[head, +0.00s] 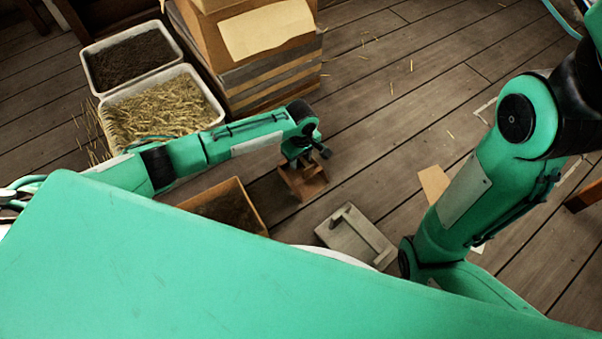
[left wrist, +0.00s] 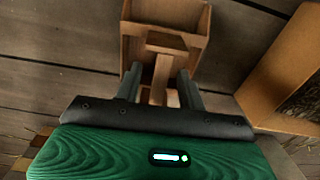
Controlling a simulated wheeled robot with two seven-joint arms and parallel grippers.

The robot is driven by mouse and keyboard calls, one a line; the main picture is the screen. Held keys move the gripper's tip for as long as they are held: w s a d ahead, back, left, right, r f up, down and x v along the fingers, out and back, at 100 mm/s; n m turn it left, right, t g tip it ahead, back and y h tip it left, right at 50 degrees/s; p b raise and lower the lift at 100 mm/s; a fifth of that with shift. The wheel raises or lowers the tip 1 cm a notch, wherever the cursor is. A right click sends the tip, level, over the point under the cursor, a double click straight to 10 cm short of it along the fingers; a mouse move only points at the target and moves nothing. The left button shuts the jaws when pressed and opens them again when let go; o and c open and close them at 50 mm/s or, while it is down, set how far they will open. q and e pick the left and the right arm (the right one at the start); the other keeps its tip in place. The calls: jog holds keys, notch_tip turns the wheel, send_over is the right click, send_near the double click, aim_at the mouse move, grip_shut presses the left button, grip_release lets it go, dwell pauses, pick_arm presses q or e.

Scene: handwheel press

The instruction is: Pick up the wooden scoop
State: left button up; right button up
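The wooden scoop (head: 306,181) is a brown, box-like wooden piece near the middle of the head view, right below my left gripper (head: 297,160). In the left wrist view the scoop (left wrist: 190,23) lies ahead with its open box at the top, and its handle (left wrist: 160,78) comes back between the two fingers of the left gripper (left wrist: 160,88). The fingers stand apart, with narrow gaps seeming to show beside the handle. Whether the scoop touches the floor is hard to tell. My right arm shows at the right of the head view, but its gripper is hidden.
A wooden box with dark contents (head: 228,207) stands close left of the scoop. Two white-rimmed bins, one with dark matter (head: 88,78) and one with straw (head: 212,97), and a stacked crate (head: 262,75) stand behind. Floor beyond is mostly clear.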

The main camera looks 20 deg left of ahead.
pick_arm(q)
jog(key=shift+f, duration=0.2)
grip_shut()
